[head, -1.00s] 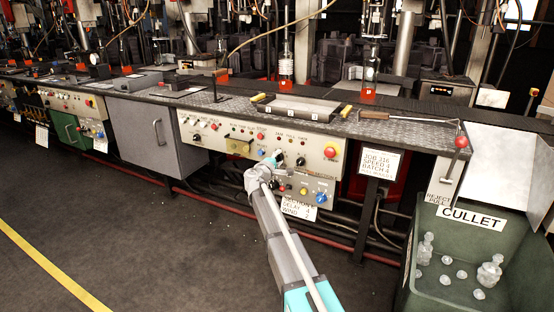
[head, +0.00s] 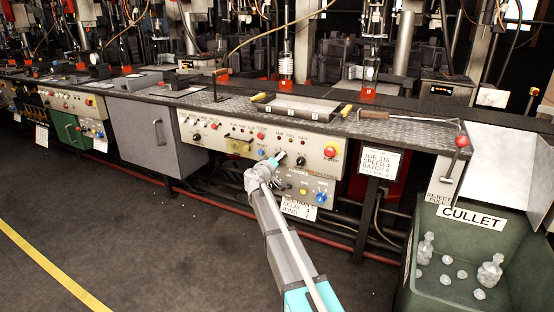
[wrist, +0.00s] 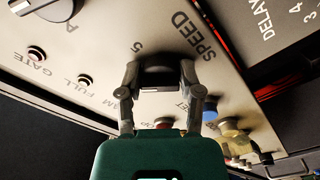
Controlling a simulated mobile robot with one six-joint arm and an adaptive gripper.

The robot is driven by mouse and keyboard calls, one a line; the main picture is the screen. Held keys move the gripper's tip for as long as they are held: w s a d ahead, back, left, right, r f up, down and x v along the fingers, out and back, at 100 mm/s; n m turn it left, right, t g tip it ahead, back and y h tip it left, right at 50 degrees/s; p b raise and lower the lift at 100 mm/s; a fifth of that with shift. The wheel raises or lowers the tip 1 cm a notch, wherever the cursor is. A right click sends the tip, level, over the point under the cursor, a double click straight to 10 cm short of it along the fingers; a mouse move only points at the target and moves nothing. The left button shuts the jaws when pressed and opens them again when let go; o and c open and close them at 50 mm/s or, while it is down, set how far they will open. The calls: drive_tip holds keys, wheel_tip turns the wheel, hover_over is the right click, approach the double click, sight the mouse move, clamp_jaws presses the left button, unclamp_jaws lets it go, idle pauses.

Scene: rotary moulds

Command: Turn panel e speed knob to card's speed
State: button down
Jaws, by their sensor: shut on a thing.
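My gripper (head: 279,157) reaches the front of the cream control panel (head: 222,140) in the head view. In the wrist view my gripper (wrist: 160,74) is shut on a dark round knob (wrist: 157,72), one finger on each side. The word SPEED (wrist: 193,36) is printed beside this knob, and a digit 5 shows at its edge. The other digits and the pointer are hidden or unclear. A white card (head: 380,162) hangs right of the panel; it reads JOB 316, SPEED 4, BATCH 4, with a smaller last line that I cannot read.
Close to my gripper are a blue knob (wrist: 210,106) and a brass-coloured part (wrist: 235,138). Another dark knob (wrist: 57,8) is at upper left. A red stop button (head: 331,150) is on the panel's right. A green CULLET bin (head: 450,245) stands at right; the floor at left is clear.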

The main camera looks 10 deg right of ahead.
drive_tip(key=shift+w+a+m, duration=0.1)
drive_tip(key=shift+w+m, duration=0.05)
drive_tip(key=shift+m, duration=0.25)
drive_tip(key=shift+c, duration=1.3)
unclamp_jaws()
drive_tip(key=v, duration=1.2)
